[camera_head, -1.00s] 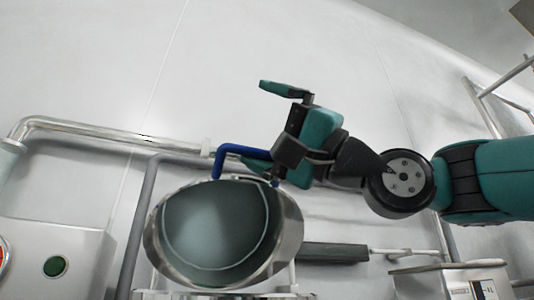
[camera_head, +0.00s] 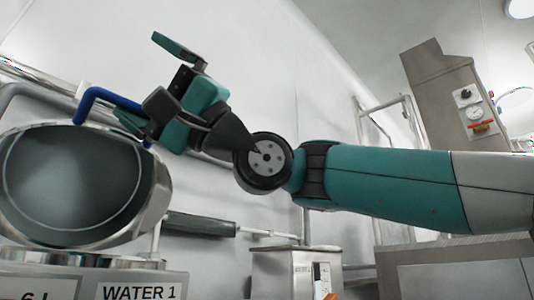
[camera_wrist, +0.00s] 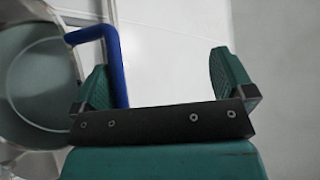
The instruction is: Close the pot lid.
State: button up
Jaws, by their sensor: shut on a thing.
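The pot lid (camera_head: 75,185) is a round steel lid with a grey-green inside and a ring. It stands raised and open at the left in the head view, its inside facing me. It also shows at the left of the wrist view (camera_wrist: 38,85). Its blue bar handle (camera_head: 108,97) rises from the top edge. My gripper (camera_head: 152,82) is at this handle, shut on it. In the wrist view the fingers (camera_wrist: 160,70) look well apart, with the handle (camera_wrist: 112,60) against the left finger. The pot rim (camera_head: 85,262) shows only partly below the lid.
A panel labelled WATER 1 (camera_head: 140,291) is below the lid. A dark grey cylinder with a rod (camera_head: 200,224) lies right of it. A steel box (camera_head: 295,270) and a tall control cabinet (camera_head: 440,95) stand further right. A pale wall is behind.

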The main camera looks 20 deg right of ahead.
jog(key=shift+s+d+f+b, duration=0.15)
jog(key=shift+d+b, duration=0.25)
jog(key=shift+d, duration=0.3)
jog(key=shift+s+d+f+b, duration=0.1)
jog(key=shift+d+f+b, duration=0.1)
jog(key=shift+d+b, duration=0.4)
jog(key=shift+s+d+f+b, duration=0.15)
jog(key=shift+d+b, duration=0.1)
jog(key=shift+d, duration=1.2)
jog(key=c, duration=0.7)
jog(key=shift+s+d+f+b, duration=0.1)
jog(key=shift+d+f+b, duration=0.15)
jog(key=shift+b, duration=0.15)
jog(key=shift+c, duration=0.3)
jog(key=s+b+v, duration=0.1)
jog(key=b+v, duration=0.7)
jog(key=v, duration=0.5)
jog(key=shift+d+r, duration=0.15)
jog(key=shift+d, duration=0.05)
